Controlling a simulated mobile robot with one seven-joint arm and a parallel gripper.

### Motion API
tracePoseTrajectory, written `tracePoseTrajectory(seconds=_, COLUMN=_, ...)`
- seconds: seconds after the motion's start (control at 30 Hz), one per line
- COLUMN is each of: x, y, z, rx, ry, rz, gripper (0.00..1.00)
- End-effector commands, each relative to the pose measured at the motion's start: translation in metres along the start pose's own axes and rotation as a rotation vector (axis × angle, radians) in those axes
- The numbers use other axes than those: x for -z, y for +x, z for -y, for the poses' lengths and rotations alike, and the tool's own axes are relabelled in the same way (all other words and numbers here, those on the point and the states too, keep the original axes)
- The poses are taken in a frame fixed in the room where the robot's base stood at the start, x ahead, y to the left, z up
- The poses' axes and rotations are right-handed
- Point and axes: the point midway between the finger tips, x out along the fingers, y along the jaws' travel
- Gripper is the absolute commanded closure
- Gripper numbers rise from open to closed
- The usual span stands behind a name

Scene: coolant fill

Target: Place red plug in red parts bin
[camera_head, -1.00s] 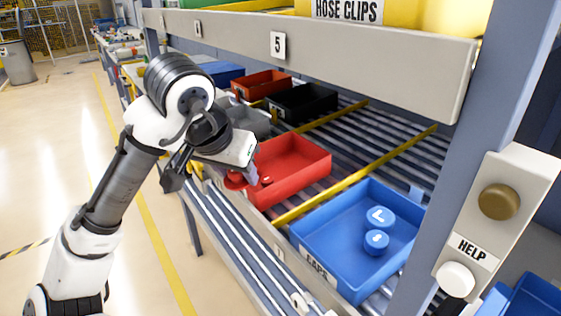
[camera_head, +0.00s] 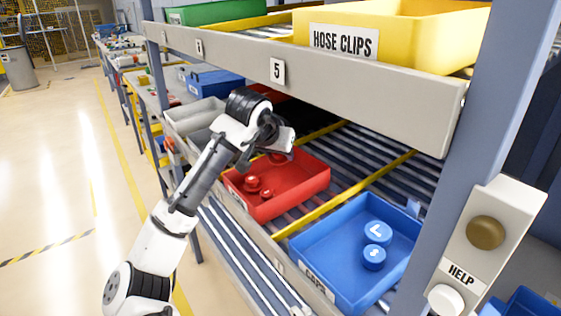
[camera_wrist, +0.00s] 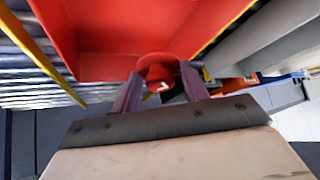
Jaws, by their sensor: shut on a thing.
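The red parts bin (camera_head: 308,188) sits on the roller shelf, left of the blue bin, in the head view. Two red plugs (camera_head: 252,184) of different sizes lie in its left front part. My gripper (camera_head: 277,152) is over the far left part of the bin, partly hidden by my wrist. It is shut on a red plug (camera_head: 278,158). In the wrist view the held plug (camera_wrist: 158,74) shows between the two fingers (camera_wrist: 160,84), with red bin walls (camera_wrist: 105,40) around and beyond it. Whether the held plug touches the bin cannot be told.
The blue caps bin (camera_head: 335,272) with two blue caps (camera_head: 377,233) stands to the right, past a yellow divider (camera_head: 340,196). The upper shelf beam (camera_head: 310,88) runs above and behind my gripper. A post with a help button (camera_head: 445,298) stands at right. Grey bins (camera_head: 190,117) stand at left.

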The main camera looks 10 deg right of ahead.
Motion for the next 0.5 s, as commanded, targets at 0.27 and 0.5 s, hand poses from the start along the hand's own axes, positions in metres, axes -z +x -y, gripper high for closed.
tracePoseTrajectory(seconds=0.27, x=-0.012, y=0.024, z=0.001, rx=0.001, ry=-0.003, rz=0.000, gripper=0.77)
tracePoseTrajectory(seconds=0.5, x=-0.007, y=0.037, z=0.001, rx=0.003, ry=-0.001, rz=0.151, gripper=0.77)
